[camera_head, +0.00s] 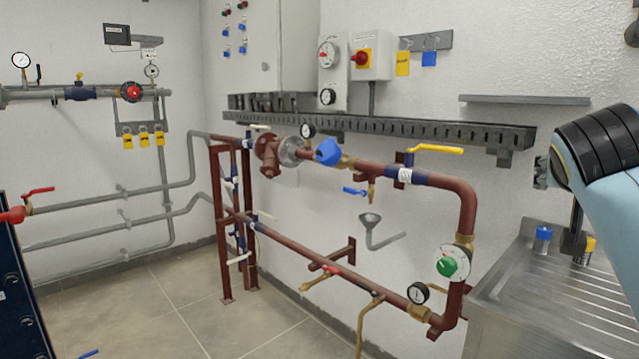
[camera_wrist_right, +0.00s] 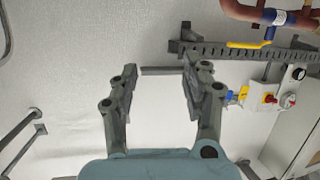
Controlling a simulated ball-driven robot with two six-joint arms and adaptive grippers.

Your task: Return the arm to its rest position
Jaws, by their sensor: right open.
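My right arm comes in at the right edge of the head view, with a light blue link and a black ribbed joint. Only a small dark part of my right gripper (camera_head: 541,172) shows there, in front of the white wall and above the steel sink unit. In the right wrist view both fingers of the right gripper (camera_wrist_right: 158,72) stand wide apart, with nothing between them. The wall and a grey shelf (camera_wrist_right: 160,71) lie beyond the fingertips. My left gripper is in neither view.
The grey shelf (camera_head: 525,100) hangs left of my right arm. Below are the steel drainboard (camera_head: 540,300), a blue padlock (camera_head: 543,240) and a yellow one (camera_head: 588,245). Red-brown pipework (camera_head: 462,205) with a yellow-handled valve (camera_head: 436,149) stands left.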

